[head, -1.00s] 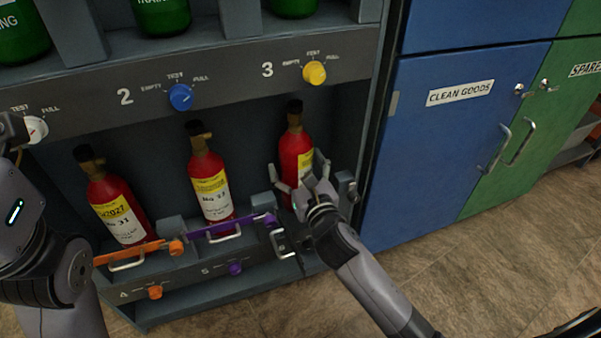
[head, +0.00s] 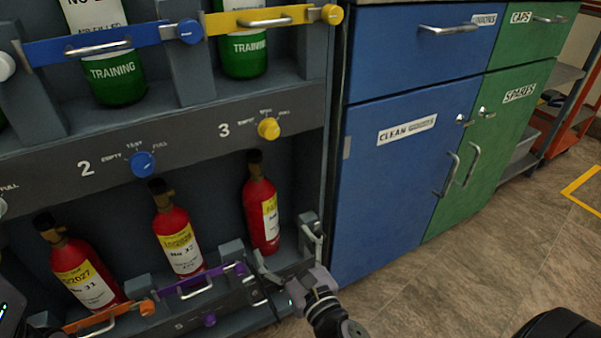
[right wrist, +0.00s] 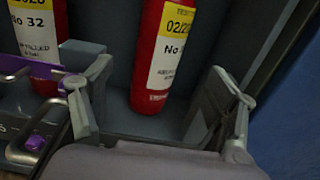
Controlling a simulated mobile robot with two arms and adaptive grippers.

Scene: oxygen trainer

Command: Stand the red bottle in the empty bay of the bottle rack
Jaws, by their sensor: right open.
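The red bottle (head: 262,215) with a yellow and white label stands in the right-hand lower bay of the bottle rack (head: 190,105). It leans about as the neighbouring bottles do in the head view. My right gripper (head: 287,252) is open and empty, in front of this bay and apart from the bottle. In the right wrist view the bottle (right wrist: 162,65) shows between the spread fingers, with a gap on both sides; its base sits on the bay floor.
Two more red bottles (head: 178,238) (head: 82,270) stand in the bays to the left, behind a purple bar (head: 205,282) and an orange bar (head: 105,318). Green bottles (head: 115,82) stand above. A blue cabinet (head: 390,190) adjoins on the right; the floor (head: 470,270) before it is clear.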

